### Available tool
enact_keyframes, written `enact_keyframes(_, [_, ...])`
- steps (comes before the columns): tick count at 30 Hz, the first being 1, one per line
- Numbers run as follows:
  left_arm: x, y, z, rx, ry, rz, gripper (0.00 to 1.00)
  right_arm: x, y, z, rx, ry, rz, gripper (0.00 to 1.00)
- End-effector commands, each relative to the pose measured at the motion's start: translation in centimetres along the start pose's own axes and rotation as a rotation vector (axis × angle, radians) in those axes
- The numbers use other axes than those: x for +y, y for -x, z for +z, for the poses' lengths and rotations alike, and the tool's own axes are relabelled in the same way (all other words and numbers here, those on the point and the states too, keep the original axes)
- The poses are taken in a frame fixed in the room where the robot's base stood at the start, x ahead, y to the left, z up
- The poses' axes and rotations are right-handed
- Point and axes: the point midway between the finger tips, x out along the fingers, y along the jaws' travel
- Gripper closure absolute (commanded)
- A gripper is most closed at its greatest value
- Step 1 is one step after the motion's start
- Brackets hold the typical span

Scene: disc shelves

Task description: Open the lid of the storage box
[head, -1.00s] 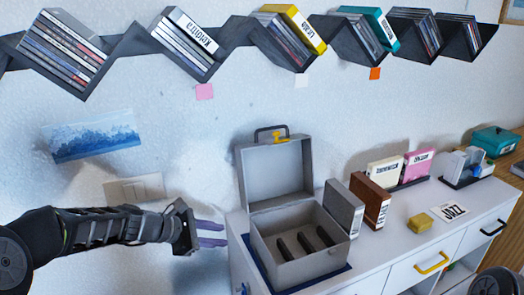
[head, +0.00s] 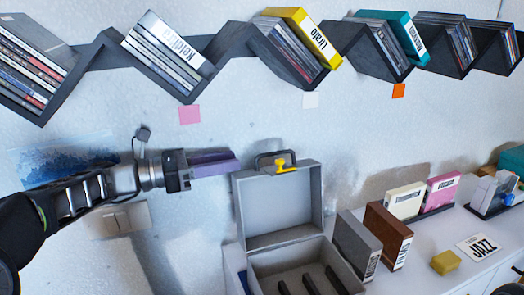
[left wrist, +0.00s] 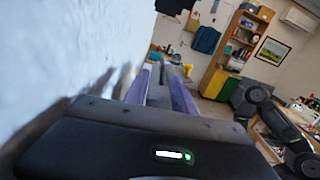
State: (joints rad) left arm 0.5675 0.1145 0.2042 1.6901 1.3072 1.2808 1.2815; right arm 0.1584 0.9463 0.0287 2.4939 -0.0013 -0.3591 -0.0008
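The grey storage box (head: 343,277) stands on the white cabinet, partly cut off by the head view's lower edge. Its lid (head: 282,205) stands upright, tipped back towards the wall, with the inside showing. A dark handle (head: 268,156) and a yellow latch (head: 283,167) sit at the lid's top edge. Dark dividers show inside the box. My left gripper (head: 236,163) is beside the lid's upper left corner, its purple fingers pointing right. I cannot tell whether they touch the lid. In the left wrist view the fingers (left wrist: 163,72) are apart with nothing clearly between them.
A grey case (head: 357,247) and a brown case (head: 388,236) stand right of the box. Beyond them are a yellow block (head: 445,262), a JAZZ card (head: 480,247) and upright discs (head: 405,201). A dark zigzag shelf (head: 180,82) with discs hangs above.

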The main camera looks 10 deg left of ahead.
Motion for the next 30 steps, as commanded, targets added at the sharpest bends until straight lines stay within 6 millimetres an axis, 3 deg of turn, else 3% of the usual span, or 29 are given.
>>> enact_keyframes(13, [0.0,-0.7,0.0,0.001,-0.002,-0.002,0.69,0.0,0.1,0.1,-0.002,0.0,0.0,1.0])
enact_keyframes(24, [0.0,-5.9,0.0,0.001,-0.001,-0.002,0.69,-0.2,0.5,0.1,-0.002,-0.001,0.0,1.0])
enact_keyframes(30, [0.0,-7.7,0.0,0.001,-0.002,0.0,0.69,-0.2,0.7,0.1,-0.002,-0.001,0.0,1.0])
